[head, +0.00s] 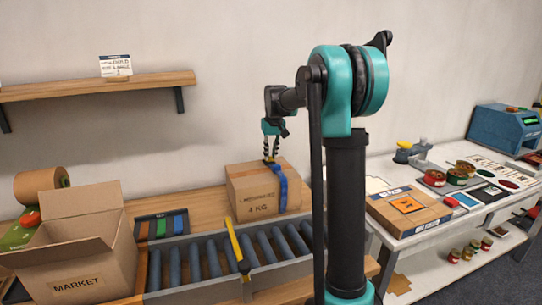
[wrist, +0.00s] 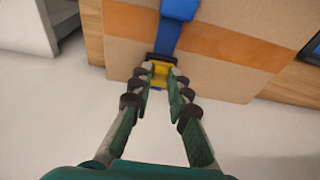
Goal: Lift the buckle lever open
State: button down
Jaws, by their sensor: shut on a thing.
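The buckle sits on a blue strap (wrist: 172,30) that runs over a closed cardboard box (head: 252,193) on the wooden bench. The strap also shows in the head view (head: 283,190). In the wrist view the yellow buckle lever (wrist: 160,74) lies between my fingertips, with a dark buckle frame (wrist: 161,58) just beyond it. My gripper (wrist: 160,76) is shut on the lever. In the head view my gripper (head: 270,158) points down at the top of the box. The fingers hide the sides of the lever, and its angle is hard to tell.
An open box marked MARKET (head: 85,270) stands at the left. A roller conveyor (head: 215,258) with a yellow bar (head: 233,240) runs in front of the strapped box. A white table (head: 400,225) at the right holds a flat box (head: 408,210) and several small items. A shelf (head: 95,88) hangs on the wall.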

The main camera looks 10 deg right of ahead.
jog(key=shift+w+a+r+g+h, duration=0.2)
jog(key=shift+w+g, duration=0.25)
jog(key=shift+g, duration=0.5)
jog(key=shift+w+d+r+g+h, duration=0.2)
jog(key=shift+w+g, duration=0.25)
jog(key=shift+g, duration=0.55)
jog(key=shift+w+a+r+g+h, duration=0.1)
jog(key=shift+w+a+r+g, duration=0.3)
jog(key=shift+g, duration=0.55)
jog(key=shift+d, duration=0.15)
jog(key=c, duration=1.4)
grip_release()
jog(key=shift+c, duration=0.2)
jog(key=shift+w, duration=0.1)
jog(key=v, duration=0.7)
jog(key=shift+w+r, duration=0.1)
jog(key=shift+r, duration=0.1)
